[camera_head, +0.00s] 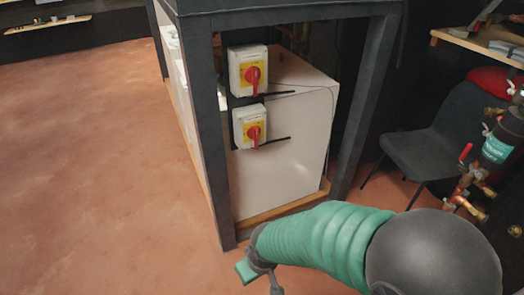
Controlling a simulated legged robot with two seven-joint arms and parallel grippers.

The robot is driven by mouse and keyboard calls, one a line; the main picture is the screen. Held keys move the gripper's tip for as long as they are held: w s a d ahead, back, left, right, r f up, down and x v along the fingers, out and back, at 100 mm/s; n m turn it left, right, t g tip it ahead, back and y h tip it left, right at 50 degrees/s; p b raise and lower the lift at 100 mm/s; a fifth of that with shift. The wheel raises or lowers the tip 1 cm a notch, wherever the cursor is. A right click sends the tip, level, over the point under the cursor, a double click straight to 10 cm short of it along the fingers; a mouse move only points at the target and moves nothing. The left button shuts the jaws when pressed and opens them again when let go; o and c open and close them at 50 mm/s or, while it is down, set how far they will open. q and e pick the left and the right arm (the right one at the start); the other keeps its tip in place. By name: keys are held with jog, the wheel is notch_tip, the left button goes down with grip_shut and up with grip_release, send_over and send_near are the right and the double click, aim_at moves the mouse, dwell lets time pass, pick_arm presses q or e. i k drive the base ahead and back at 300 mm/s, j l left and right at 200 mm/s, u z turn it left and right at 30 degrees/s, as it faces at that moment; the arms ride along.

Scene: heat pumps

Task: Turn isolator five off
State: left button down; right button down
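Two white isolator boxes with yellow plates and red rotary handles are mounted one above the other on a dark frame post. The upper isolator (236,60) and the lower isolator (240,120) both have handles that look roughly upright. No numbers are readable, so I cannot tell which is isolator five. My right arm, with a green ribbed sleeve, comes in from the lower right. My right gripper (262,276) is low, below the isolators and apart from them, partly cut off by the bottom edge; its opening is unclear. My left gripper is out of view.
The dark metal frame (204,120) surrounds a white unit (290,150) on a wooden base. A dark chair (428,145) and piping with red-handled valves (465,152) are at the right. The reddish floor (90,170) at the left is clear.

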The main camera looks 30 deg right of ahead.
aim_at(253, 132)
jog(key=i+j+z, duration=0.15)
jog(key=z, duration=0.15)
jog(key=i+j+z, duration=0.1)
jog(key=j+z, duration=0.25)
jog(key=i+j+z, duration=0.1)
jog(key=j+z, duration=0.2)
jog(key=i+j, duration=0.1)
jog(key=j, duration=0.65)
jog(key=i+j+z, duration=0.1)
jog(key=j, duration=0.6)
